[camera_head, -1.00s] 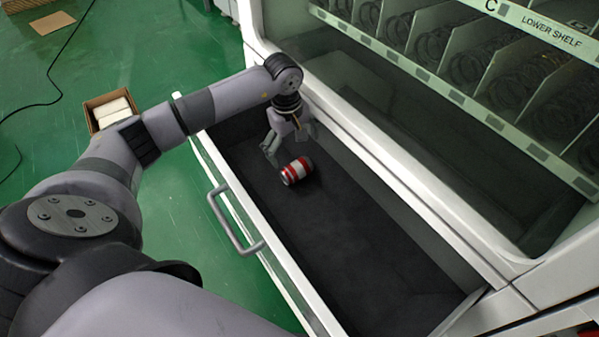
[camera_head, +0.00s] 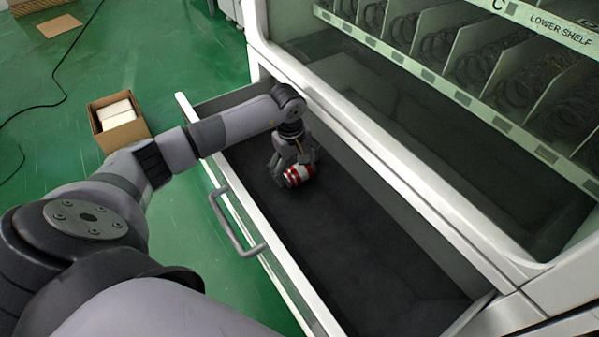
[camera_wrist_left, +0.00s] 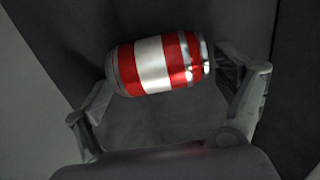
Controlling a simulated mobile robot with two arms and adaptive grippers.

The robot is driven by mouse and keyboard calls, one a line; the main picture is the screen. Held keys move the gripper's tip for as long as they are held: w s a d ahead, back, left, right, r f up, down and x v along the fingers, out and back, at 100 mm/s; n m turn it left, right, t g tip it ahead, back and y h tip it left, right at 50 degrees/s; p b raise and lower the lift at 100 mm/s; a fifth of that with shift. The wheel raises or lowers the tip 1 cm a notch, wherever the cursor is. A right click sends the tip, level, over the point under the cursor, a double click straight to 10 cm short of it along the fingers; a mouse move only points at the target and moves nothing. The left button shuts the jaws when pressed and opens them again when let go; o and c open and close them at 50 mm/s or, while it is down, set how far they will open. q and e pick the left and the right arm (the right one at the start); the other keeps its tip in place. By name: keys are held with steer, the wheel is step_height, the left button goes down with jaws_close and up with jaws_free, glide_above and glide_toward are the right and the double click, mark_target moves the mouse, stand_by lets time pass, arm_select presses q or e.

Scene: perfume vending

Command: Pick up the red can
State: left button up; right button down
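The red can (camera_head: 299,176), with white bands and silvery ends, lies on its side on the dark floor of the open drawer (camera_head: 365,255). My left gripper (camera_head: 294,171) is down at the can, with its fingers around it. In the left wrist view the can (camera_wrist_left: 158,64) lies crosswise between the two fingers (camera_wrist_left: 166,76), one by each end. The fingers are spread and close to the can's ends; firm contact cannot be made out. My right gripper is not in view.
The drawer has white rims and a grey handle (camera_head: 235,222) on its front. The vending machine's lower shelf (camera_head: 470,60) with coils rises behind it. An open cardboard box (camera_head: 117,121) stands on the green floor at left. The rest of the drawer is bare.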

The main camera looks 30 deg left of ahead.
arm_select(q)
steer(key=c, duration=1.1)
